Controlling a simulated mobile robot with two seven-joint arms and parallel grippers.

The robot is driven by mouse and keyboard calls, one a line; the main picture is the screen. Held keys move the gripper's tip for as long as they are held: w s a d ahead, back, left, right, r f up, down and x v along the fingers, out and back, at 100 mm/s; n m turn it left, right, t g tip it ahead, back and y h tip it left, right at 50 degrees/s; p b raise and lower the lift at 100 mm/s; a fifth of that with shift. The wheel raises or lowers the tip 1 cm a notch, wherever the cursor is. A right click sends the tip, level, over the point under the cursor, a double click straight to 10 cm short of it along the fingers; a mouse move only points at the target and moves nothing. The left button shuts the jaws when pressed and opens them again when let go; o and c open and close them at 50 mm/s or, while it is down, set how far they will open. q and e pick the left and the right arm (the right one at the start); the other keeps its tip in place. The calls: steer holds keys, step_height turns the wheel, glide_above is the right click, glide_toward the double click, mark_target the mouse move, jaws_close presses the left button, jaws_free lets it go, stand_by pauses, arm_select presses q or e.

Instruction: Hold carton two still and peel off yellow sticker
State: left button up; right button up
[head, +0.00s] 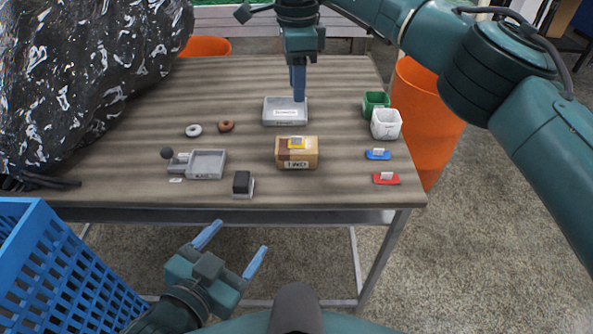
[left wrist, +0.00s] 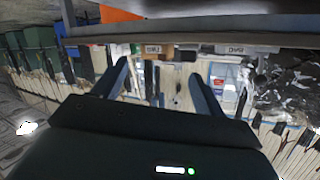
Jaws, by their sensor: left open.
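Carton two (head: 284,157), a small brown box with a label on its front, stands near the middle of the table. The yellow sticker (head: 297,142) is on its top, with a pale tab. My left gripper (head: 236,242) is open and empty, in front of and below the table's near edge, apart from the carton. Its two spread fingers also show in the left wrist view (left wrist: 160,75). My right gripper (head: 299,97) points down above the grey labelled tray behind the carton. Its fingers overlap in the view, so its opening is unclear; I see nothing held.
The grey labelled tray (head: 270,117) lies behind the carton. A green cup (head: 375,100), a white cup (head: 386,126), and blue (head: 378,154) and red (head: 386,178) tabbed pieces are at right. A black block (head: 241,183) is at the front. A blue crate (head: 60,275) stands at lower left.

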arm_select(q)
steer(key=o, duration=0.6)
steer(key=w+d+m+g+y, duration=0.1)
steer(key=w+d+m, duration=0.4)
steer(key=m, duration=0.7)
steer(key=shift+w+d+r, duration=0.15)
steer(key=shift+d+r, duration=0.1)
steer(key=shift+d, duration=0.4)
steer(key=m+t+y, duration=0.2)
steer(key=m+y, duration=0.3)
steer(key=m, duration=1.2)
glide_toward(297, 158)
steer(key=x, duration=1)
steer(key=shift+w, duration=0.4)
